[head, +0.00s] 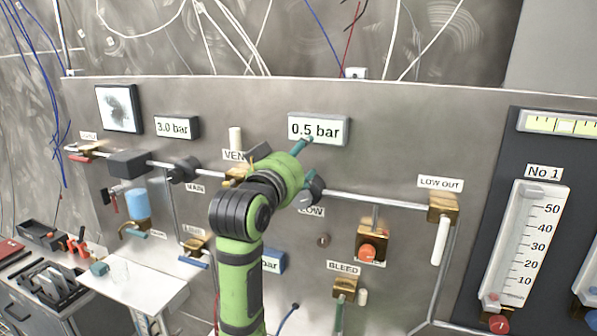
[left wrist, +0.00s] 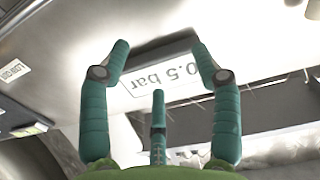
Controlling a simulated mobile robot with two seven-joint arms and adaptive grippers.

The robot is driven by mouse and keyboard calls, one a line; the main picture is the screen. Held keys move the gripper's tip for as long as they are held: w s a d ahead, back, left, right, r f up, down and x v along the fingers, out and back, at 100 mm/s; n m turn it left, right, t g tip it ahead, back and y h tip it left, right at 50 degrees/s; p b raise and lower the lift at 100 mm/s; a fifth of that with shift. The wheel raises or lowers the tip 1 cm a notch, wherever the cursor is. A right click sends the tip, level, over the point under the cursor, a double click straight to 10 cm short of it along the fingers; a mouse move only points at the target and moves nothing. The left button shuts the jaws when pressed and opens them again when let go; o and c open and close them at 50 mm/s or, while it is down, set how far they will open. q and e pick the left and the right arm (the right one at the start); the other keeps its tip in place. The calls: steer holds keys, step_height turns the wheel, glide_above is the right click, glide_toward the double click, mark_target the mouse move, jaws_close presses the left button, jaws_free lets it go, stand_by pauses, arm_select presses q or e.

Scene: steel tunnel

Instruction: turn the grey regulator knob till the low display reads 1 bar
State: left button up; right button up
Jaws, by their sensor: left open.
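The low display (head: 318,129) is a white panel reading 0.5 bar at the upper middle of the head view. It also shows upside down in the left wrist view (left wrist: 163,76). The dark grey regulator knob (head: 315,190) sits on the pipe below it, above a partly covered LOW label (head: 311,212). My left gripper (head: 302,146), with teal fingers, is in front of the panel between display and knob, partly covering the knob. Its fingers (left wrist: 160,50) are spread and empty in the left wrist view. Whether any finger touches the knob cannot be told. My right gripper is out of view.
Another dark knob (head: 183,168) and a 3.0 bar display (head: 177,128) are to the left. The LOW OUT valve (head: 441,208) and an orange-knobbed brass unit (head: 372,243) are to the right. The BLEED valve (head: 345,288) is lower down. A white table (head: 135,285) stands at lower left.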

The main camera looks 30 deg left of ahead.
mark_target(300, 200)
arm_select(q)
steer(key=s+f+t+b, duration=0.1)
steer(key=f+b, duration=0.2)
steer(key=s+d+f+m+t+b, duration=0.1)
steer(key=s+f+b, duration=0.1)
steer(key=f+b, duration=0.1)
steer(key=s+d+f+m+b, duration=0.1)
steer(key=f+b, duration=0.3)
steer(key=shift+s+d+f+t, duration=0.1)
steer(key=shift+s+f+t, duration=0.15)
steer(key=shift+t, duration=0.15)
steer(key=shift+m+t, duration=0.4)
steer(key=shift+t, duration=0.3)
steer(key=w, duration=0.1)
steer(key=w+a, duration=0.2)
steer(key=w, duration=0.1)
steer(key=shift+r, duration=0.3)
steer(key=shift+w+a, duration=0.2)
steer(key=shift+w, duration=0.2)
steer(key=shift+d, duration=0.1)
steer(key=shift+s+r, duration=0.1)
steer(key=shift+r, duration=0.05)
steer(key=c, duration=1.1)
